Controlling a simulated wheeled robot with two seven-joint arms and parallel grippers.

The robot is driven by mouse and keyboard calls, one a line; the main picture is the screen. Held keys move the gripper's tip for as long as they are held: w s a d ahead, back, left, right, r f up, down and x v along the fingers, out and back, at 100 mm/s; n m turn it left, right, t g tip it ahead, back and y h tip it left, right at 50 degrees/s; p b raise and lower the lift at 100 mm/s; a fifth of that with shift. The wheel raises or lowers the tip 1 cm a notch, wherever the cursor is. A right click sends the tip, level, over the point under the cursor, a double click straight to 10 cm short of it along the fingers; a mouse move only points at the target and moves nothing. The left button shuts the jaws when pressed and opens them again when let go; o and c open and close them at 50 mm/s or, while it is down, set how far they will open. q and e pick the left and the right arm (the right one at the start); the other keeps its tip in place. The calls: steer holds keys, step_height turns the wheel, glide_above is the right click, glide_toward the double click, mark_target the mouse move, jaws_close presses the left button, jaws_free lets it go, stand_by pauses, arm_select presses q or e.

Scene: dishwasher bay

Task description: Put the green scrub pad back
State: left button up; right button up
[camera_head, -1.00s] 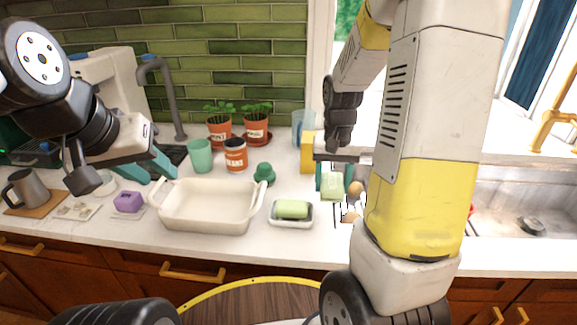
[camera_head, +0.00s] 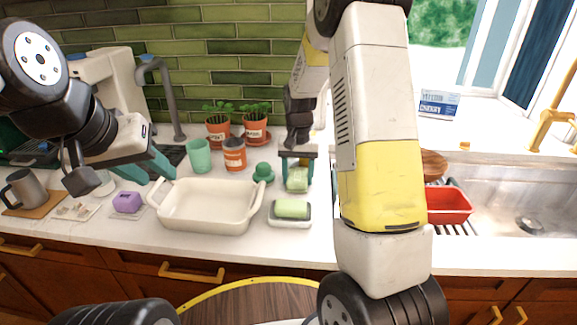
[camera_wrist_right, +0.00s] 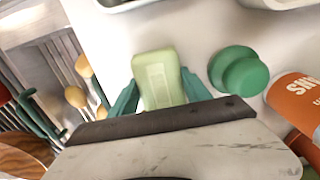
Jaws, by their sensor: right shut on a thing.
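A pale green block, which I take as the green scrub pad (camera_head: 297,181), is between the teal fingers of my right gripper (camera_head: 298,172). In the right wrist view the pad (camera_wrist_right: 158,77) shows a raised rectangle on its face, with a finger on each side. Whether it touches the counter is unclear. A second pale green block (camera_head: 292,208) lies in a small white dish (camera_head: 291,222), just in front of the held one. My left gripper (camera_head: 150,174) is open and empty, above the counter left of the white baking dish.
A dark green knobbed item (camera_head: 263,173) stands left of the held pad, near an orange can (camera_head: 235,156) and a green cup (camera_head: 199,156). The white baking dish (camera_head: 205,222) is left of the small dish. A red bin (camera_head: 448,206) is at the sink, right.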

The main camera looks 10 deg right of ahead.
mark_target(298, 174)
steer(key=o, duration=1.5)
steer(key=shift+f, duration=0.1)
steer(key=shift+c, duration=0.2)
step_height(298, 174, up, 12)
steer(key=s+r+n+t, duration=0.1)
steer(key=s+r+t, duration=0.1)
steer(key=s, duration=0.6)
steer(key=s+a+r+n+t+y, duration=0.1)
steer(key=s+r+t, duration=0.1)
steer(key=s+r, duration=0.3)
steer(key=s+a+r+n+t+y, duration=0.1)
steer(key=s+r+t, duration=0.1)
steer(key=s, duration=0.9)
steer(key=shift+r+n, duration=0.4)
steer(key=shift+r, duration=0.4)
steer(key=shift+s, duration=0.1)
